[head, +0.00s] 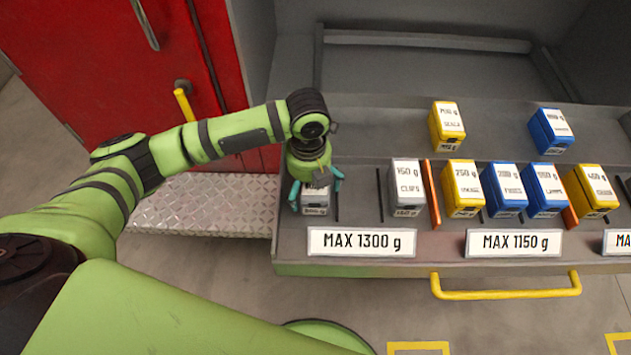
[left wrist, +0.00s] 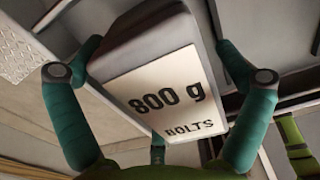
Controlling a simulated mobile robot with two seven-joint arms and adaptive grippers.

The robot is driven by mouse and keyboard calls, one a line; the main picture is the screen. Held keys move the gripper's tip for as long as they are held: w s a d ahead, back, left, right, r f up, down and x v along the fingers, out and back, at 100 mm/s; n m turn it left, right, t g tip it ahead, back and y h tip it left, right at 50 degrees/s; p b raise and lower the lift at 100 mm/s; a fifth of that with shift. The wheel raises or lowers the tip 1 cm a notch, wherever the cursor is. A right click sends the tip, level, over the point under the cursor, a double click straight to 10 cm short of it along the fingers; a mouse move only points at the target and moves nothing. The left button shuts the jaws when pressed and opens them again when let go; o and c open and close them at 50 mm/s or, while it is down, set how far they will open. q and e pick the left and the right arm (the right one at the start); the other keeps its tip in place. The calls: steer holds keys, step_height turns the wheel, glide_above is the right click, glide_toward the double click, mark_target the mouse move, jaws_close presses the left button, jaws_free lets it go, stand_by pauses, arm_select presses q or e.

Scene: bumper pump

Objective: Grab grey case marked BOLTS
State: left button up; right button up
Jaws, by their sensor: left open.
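The grey case (head: 315,207) marked 800 g BOLTS stands at the left end of the grey shelf, behind the MAX 1300 g label. My left gripper (head: 316,187) is right above it, pointing down, and hides most of its top. In the left wrist view the case (left wrist: 155,90) fills the middle, with its white label readable. The teal fingers of my left gripper (left wrist: 160,95) are spread on either side of it, open; I cannot tell whether they touch it. My right gripper is not in view.
A grey CLIPS case (head: 406,187) stands to the right, past thin dark dividers. Several yellow and blue cases (head: 463,188) stand further right, with a yellow case (head: 447,126) and a blue case (head: 551,130) behind. A yellow handle (head: 506,287) runs along the shelf front. A red door (head: 110,60) is at left.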

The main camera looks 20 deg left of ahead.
arm_select(q)
steer(key=c, duration=1.6)
steer(key=shift+r, duration=0.1)
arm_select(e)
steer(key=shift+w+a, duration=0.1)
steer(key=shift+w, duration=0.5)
arm_select(q)
steer(key=shift+r, duration=0.1)
steer(key=shift+c, duration=0.2)
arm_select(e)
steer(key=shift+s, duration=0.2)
